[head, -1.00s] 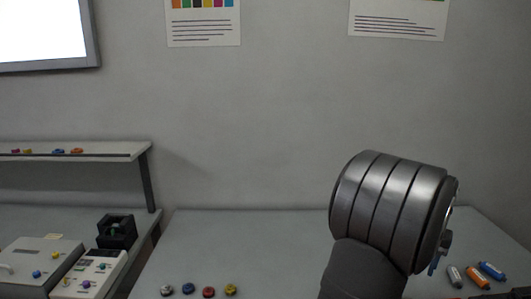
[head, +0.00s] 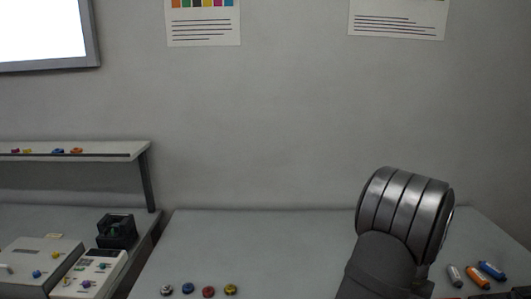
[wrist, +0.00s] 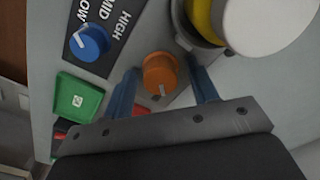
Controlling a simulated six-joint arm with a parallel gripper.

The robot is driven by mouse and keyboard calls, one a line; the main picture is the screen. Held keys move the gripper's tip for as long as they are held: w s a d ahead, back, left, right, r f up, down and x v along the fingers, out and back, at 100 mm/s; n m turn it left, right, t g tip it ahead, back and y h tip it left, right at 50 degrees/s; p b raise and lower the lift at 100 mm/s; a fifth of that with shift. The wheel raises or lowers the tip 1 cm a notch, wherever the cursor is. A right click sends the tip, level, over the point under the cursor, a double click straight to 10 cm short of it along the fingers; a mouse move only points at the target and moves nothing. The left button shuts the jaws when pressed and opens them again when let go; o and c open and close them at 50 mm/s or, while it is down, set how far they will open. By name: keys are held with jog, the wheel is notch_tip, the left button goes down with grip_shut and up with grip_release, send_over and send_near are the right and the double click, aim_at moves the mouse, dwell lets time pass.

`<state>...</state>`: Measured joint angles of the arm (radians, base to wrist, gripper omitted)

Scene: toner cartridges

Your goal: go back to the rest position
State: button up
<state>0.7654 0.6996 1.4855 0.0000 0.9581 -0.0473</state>
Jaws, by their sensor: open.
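My gripper (wrist: 165,74) shows in the wrist view with its two blue fingers apart and nothing held between them. An orange knob (wrist: 160,75) on a grey panel shows beyond and between the fingers. I cannot tell how far it is from them. In the head view my arm fills the lower right, and the gripper itself cannot be made out there. A grey cartridge (head: 455,276), an orange cartridge (head: 478,277) and a blue cartridge (head: 492,271) lie on the table right of my arm.
The panel has a blue knob (wrist: 89,41), a green button (wrist: 77,98) and a yellow-and-white cylinder (wrist: 265,22). Several coloured round pieces (head: 208,292) line the table's front. A black holder (head: 117,232) and control box (head: 88,275) stand left. The mid-table is clear.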

jog(key=m, duration=0.4)
jog(key=shift+r, duration=0.1)
jog(key=m, duration=0.9)
jog(key=shift+w, duration=0.1)
jog(key=shift+m, duration=1.9)
jog(key=shift+o, duration=0.5)
